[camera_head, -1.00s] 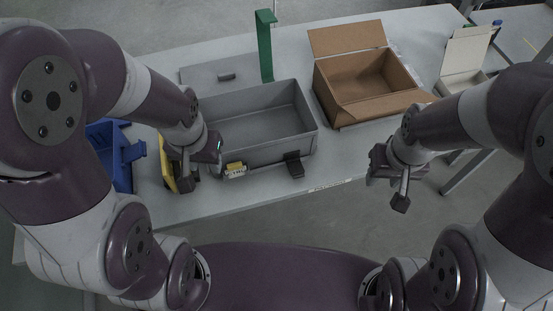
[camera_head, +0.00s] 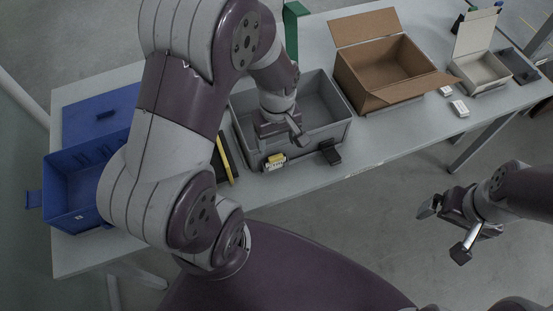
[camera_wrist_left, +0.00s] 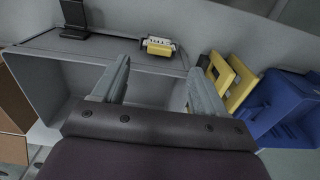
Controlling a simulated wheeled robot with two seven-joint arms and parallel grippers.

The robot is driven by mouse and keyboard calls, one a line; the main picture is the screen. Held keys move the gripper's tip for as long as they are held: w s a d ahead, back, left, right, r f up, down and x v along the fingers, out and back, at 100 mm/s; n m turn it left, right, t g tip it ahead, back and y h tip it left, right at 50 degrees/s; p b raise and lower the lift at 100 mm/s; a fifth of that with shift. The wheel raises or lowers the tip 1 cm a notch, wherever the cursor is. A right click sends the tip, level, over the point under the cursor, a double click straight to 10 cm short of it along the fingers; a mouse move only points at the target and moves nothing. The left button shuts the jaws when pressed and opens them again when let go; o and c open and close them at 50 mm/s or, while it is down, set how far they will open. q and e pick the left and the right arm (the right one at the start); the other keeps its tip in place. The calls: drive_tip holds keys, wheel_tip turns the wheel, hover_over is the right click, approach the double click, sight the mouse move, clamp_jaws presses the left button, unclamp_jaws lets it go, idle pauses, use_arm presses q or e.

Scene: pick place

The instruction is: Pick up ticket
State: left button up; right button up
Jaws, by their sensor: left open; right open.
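A small yellow-and-white piece (camera_head: 275,162), perhaps the ticket, sits at the front wall of the grey crate (camera_head: 337,134). I cannot tell for certain that it is the ticket. It also shows in the left wrist view (camera_wrist_left: 159,47), beyond my fingers. My left gripper (camera_head: 284,130) is over the crate, just behind its front wall. In the left wrist view my left gripper (camera_wrist_left: 157,82) has its fingers spread with nothing between them. My right gripper (camera_head: 449,226) is open and empty, off the table's front edge over the floor.
A black clip-like part (camera_head: 329,152) is on the crate's front. A yellow-and-black item (camera_head: 227,158) stands left of the crate, with a blue bin (camera_head: 70,190) farther left. An open cardboard box (camera_head: 390,98), small white items (camera_head: 459,108) and a white box (camera_head: 480,72) are to the right.

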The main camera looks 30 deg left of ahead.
sight(276, 157)
use_arm(q)
drive_tip(key=f, duration=0.1)
drive_tip(key=a+f, duration=0.1)
drive_tip(key=shift+s+f, duration=0.35)
drive_tip(key=f, duration=0.3)
drive_tip(key=w+f, duration=0.1)
drive_tip(key=f, duration=0.1)
drive_tip(key=shift+w+d+f, duration=0.1)
drive_tip(key=shift+d, duration=0.15)
drive_tip(key=shift+a+f, duration=0.1)
drive_tip(key=shift+f, duration=0.05)
drive_tip(key=c, duration=0.8)
